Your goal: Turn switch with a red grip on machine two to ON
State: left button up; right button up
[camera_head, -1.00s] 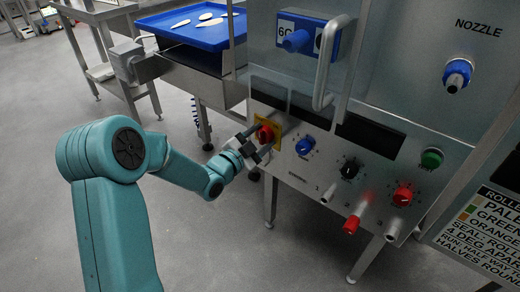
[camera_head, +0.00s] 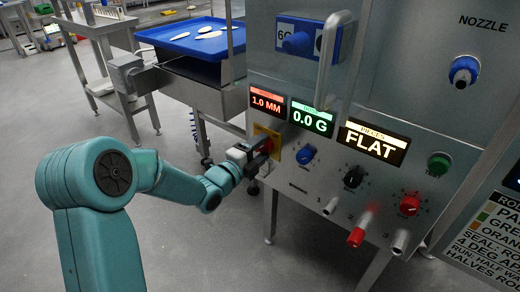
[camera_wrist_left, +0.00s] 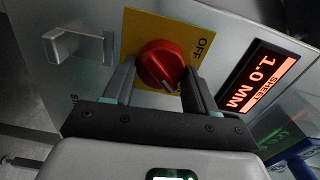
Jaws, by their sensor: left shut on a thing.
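The switch with a red grip (camera_head: 267,144) sits on a yellow plate (camera_head: 275,154) at the left of the machine's front panel. In the left wrist view the red grip (camera_wrist_left: 160,62) is turned at an angle on its yellow plate (camera_wrist_left: 140,22), where the word OFF shows at the upper right; the other label is mostly hidden. My left gripper (camera_head: 258,150) is at the switch. In the left wrist view its fingers (camera_wrist_left: 158,85) are shut on the red grip, one on each side. My right gripper is not in view.
Lit displays read 1.0 MM (camera_head: 267,105), 0.0 G (camera_head: 311,119) and FLAT (camera_head: 374,141). A blue knob (camera_head: 306,154), black knob (camera_head: 353,176), red knob (camera_head: 409,204) and green button (camera_head: 438,163) are nearby. A metal handle (camera_wrist_left: 82,47) stands beside the plate.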

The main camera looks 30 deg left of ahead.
pick_arm(q)
jog(key=shift+m, duration=0.6)
jog(key=o, duration=1)
jog(key=s, duration=0.5)
jog(key=s+a+p, duration=0.1)
jog(key=s, duration=1)
jog(key=shift+s+a+p, duration=0.15)
jog(key=shift+s+p, duration=0.05)
jog(key=shift+p, duration=0.2)
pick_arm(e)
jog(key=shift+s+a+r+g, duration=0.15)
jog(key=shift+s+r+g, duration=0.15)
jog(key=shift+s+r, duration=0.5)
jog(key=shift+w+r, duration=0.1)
